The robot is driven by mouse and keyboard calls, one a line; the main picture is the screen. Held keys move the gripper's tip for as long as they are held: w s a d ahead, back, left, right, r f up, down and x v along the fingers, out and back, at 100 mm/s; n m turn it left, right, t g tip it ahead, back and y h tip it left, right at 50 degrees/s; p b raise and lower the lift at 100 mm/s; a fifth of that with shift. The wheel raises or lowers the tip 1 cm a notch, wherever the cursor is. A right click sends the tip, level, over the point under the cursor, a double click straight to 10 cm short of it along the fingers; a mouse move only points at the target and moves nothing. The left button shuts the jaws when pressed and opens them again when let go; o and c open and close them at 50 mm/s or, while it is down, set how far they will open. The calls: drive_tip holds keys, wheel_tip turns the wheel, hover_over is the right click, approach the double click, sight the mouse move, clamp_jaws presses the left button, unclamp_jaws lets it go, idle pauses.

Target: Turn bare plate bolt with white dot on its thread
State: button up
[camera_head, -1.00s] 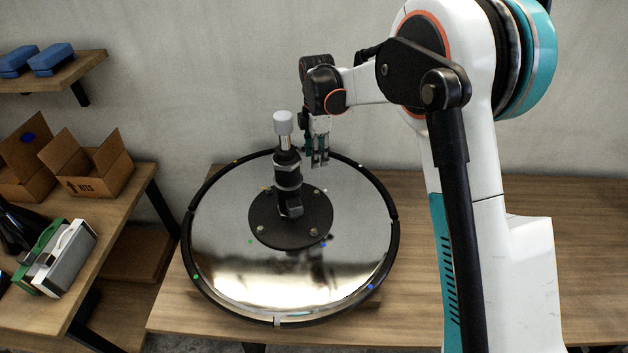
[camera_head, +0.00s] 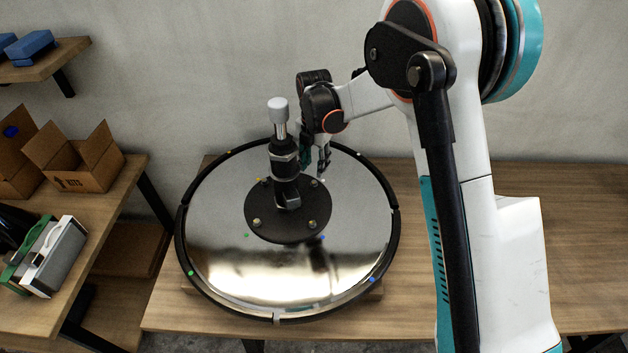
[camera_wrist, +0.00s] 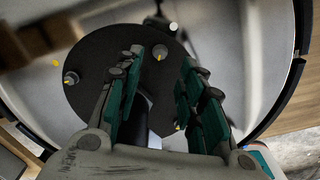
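The round black plate (camera_head: 289,227) is fixed at the middle of a large shiny disc, with bolts around its edge. The upper right bolt (camera_head: 314,183) has a small white dot just outside it. In the wrist view, a bolt (camera_wrist: 160,52) stands near a white dot (camera_wrist: 173,26); another bolt (camera_wrist: 72,78) has a yellow dot beside it. Thread marks are too small to tell. My gripper (camera_head: 323,168) hangs above the plate's upper right side. In the wrist view my gripper (camera_wrist: 158,85) is open, its two green-padded fingers apart with no bolt held between them.
A black post (camera_head: 284,160) with a grey cap rises from the plate, close left of my gripper. Open cardboard boxes (camera_head: 85,165) stand on a side bench at left.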

sight(314, 182)
wheel_tip(314, 182, down, 6)
drive_tip(key=shift+f+b, duration=0.1)
drive_tip(key=shift+b, duration=0.7)
clamp_jaws()
